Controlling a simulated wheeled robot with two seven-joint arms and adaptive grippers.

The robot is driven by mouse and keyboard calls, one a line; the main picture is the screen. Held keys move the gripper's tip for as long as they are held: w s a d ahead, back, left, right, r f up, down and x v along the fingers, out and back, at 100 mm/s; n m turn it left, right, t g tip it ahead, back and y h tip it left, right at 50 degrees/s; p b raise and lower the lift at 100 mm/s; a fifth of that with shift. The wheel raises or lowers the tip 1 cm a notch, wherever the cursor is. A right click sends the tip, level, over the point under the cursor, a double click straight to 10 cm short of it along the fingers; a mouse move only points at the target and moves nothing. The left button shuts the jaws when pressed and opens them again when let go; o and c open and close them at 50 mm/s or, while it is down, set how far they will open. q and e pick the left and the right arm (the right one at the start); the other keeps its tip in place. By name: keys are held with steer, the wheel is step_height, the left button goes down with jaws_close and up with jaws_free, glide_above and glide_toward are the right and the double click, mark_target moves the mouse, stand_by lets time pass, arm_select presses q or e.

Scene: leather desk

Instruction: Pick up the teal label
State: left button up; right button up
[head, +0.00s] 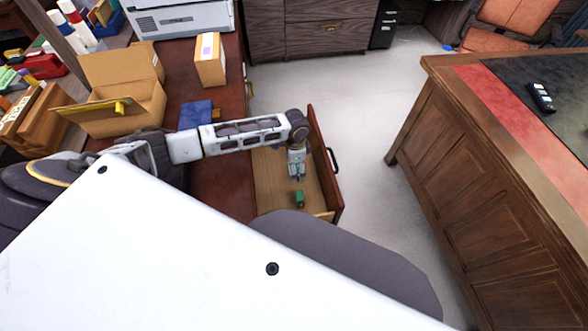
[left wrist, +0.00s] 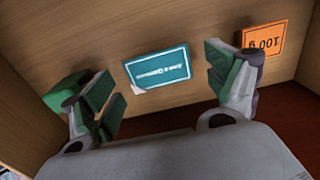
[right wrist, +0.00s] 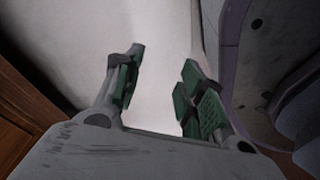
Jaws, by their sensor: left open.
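The teal label (left wrist: 157,68) is a flat rectangle with white print and a pale corner, lying on the wooden drawer bottom in the left wrist view. My left gripper (left wrist: 162,80) is open above it, with the label between the fingers in the picture; no contact shows. In the head view my left gripper (head: 297,176) points down into the open drawer (head: 269,185), and I cannot make out the label there. My right gripper (right wrist: 163,66) is open and empty over a pale floor in the right wrist view.
An orange label marked 100 g (left wrist: 264,40) lies beyond the right finger. A green block (head: 299,198) sits in the drawer, and a green object (left wrist: 66,92) shows behind the left finger. The drawer's front (head: 324,165) and walls bound the space. An open cardboard box (head: 140,110) stands on the desk.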

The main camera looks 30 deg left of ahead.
steer(key=shift+s, duration=0.8)
arm_select(q)
steer(key=shift+c, duration=1.3)
steer(key=c, duration=0.4)
steer(key=shift+c, duration=0.6)
arm_select(e)
steer(key=shift+w+a+r, duration=0.1)
steer(key=shift+w, duration=0.75)
